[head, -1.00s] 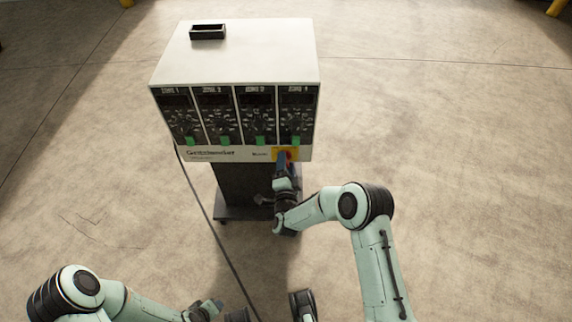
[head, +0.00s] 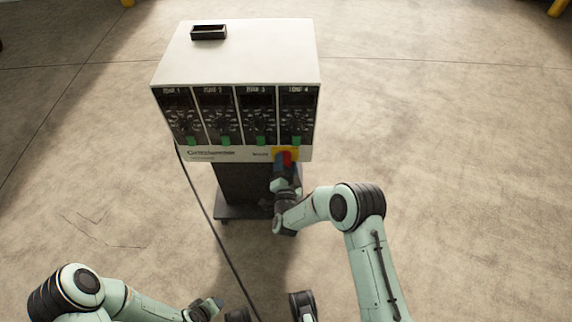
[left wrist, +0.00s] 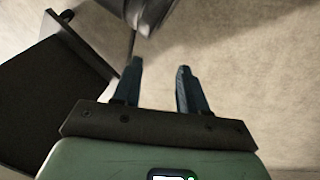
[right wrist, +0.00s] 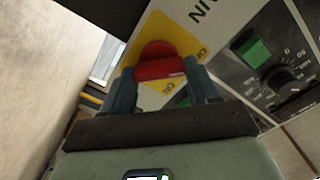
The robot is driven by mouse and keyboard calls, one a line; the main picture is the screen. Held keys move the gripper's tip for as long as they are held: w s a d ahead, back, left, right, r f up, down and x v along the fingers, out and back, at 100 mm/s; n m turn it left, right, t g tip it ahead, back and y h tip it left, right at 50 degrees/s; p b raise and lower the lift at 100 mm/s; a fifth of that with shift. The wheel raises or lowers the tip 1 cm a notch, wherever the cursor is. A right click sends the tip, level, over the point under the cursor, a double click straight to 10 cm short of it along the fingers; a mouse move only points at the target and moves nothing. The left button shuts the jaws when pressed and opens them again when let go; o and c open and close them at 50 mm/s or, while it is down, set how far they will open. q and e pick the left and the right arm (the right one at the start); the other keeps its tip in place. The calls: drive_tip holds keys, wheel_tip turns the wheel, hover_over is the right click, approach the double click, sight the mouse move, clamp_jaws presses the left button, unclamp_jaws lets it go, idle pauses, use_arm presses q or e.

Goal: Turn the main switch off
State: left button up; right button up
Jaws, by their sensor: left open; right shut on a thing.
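The main switch is a red rotary handle (head: 287,157) on a yellow plate (head: 294,151), low at the right of the controller cabinet's front. In the right wrist view the red handle (right wrist: 158,62) sits between my right gripper's fingers (right wrist: 165,88), which are shut on it. My right gripper (head: 284,162) partly covers the switch in the head view. My left gripper (left wrist: 160,75) is open and empty, low over the floor, away from the switch.
The white cabinet (head: 245,55) has several black zone panels with green switches above the main switch. A small black tray (head: 209,32) sits on top. The cabinet stands on a dark wheeled pedestal (head: 238,185). A dark cable (head: 213,215) hangs at its left. The floor around is clear.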

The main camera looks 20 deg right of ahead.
drive_tip(key=shift+d, duration=0.1)
drive_tip(key=o, duration=1.1)
drive_tip(key=shift+c, duration=0.2)
drive_tip(key=shift+s+a, duration=0.25)
drive_tip(key=shift+s, duration=0.3)
use_arm(q)
drive_tip(key=shift+g+h, duration=0.3)
drive_tip(key=shift+g, duration=0.3)
drive_tip(key=s+r, duration=0.1)
drive_tip(key=s+d+p, duration=0.1)
drive_tip(key=s+d+r+p, duration=0.1)
drive_tip(key=s, duration=0.1)
drive_tip(key=shift+r, duration=0.3)
use_arm(e)
drive_tip(key=v, duration=1.2)
drive_tip(key=shift+s, duration=0.2)
